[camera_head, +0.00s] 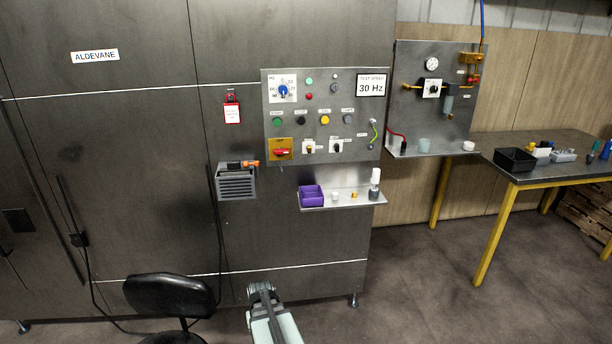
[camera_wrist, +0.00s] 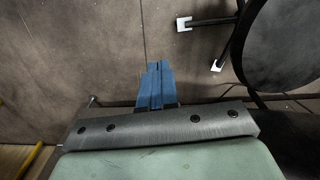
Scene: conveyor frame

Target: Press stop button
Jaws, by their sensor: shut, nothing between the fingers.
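The grey control panel (camera_head: 350,105) is on the dark cabinet. Its middle row holds a green button (camera_head: 277,121), a black button (camera_head: 301,120), a yellow button (camera_head: 325,119) and a pale grey one (camera_head: 348,119). The labels are too small to read, so I cannot tell which is stop. Above them are a small green round part (camera_head: 309,81) and a red one (camera_head: 309,97). My gripper shows in the wrist view with blue fingers (camera_wrist: 158,70) shut together and empty. In the head view my arm is low, well below the panel, and its fingers are not clear.
A shelf (camera_head: 345,199) with a purple bin (camera_head: 311,195) juts out below the panel. A grey holder (camera_head: 236,184) hangs to its left. A black chair (camera_head: 168,295) stands at lower left, also in the wrist view (camera_wrist: 285,45). The space before the panel is clear.

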